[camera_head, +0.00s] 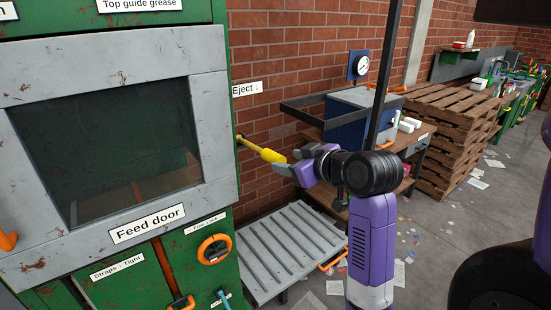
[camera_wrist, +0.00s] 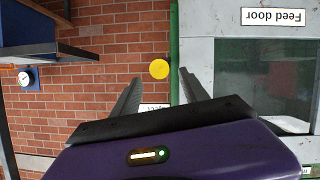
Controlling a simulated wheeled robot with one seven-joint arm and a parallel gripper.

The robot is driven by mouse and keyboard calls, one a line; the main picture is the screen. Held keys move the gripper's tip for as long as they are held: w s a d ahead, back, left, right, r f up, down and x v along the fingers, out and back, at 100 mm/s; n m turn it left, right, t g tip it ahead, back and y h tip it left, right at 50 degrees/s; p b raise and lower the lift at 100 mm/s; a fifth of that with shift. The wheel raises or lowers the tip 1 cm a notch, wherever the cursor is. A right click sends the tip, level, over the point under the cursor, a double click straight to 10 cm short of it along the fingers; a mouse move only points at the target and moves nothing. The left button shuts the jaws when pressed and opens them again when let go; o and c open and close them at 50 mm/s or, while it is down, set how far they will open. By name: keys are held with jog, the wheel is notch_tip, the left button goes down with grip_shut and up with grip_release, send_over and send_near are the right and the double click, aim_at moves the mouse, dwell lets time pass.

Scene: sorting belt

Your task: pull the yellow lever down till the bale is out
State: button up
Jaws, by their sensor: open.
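The yellow lever (camera_head: 262,150) sticks out from the right side of the green baler, beside the "Eject ↓" sign (camera_head: 247,89), and slopes slightly down to the right. My gripper (camera_head: 283,164) is open at the lever's free end. In the wrist view the lever's round yellow end (camera_wrist: 159,69) shows end-on between the tips of the spread fingers, apart from both. The fingers are not shut on it. No bale can be made out; the feed door's window (camera_head: 105,140) is dark, with only brownish shapes low inside.
A grey slatted ramp (camera_head: 290,250) lies empty below the lever. A blue box (camera_head: 358,115) on a workbench stands behind my gripper, near a dark upright post (camera_head: 385,70). Stacked pallets (camera_head: 455,130) are to the right. Paper scraps litter the floor.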

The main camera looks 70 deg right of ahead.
aim_at(275, 159)
jog(key=p+x, duration=0.1)
jog(key=x, duration=0.6)
jog(key=shift+w+d+f, duration=0.1)
jog(key=shift+w, duration=0.05)
grip_shut()
dwell(1.2)
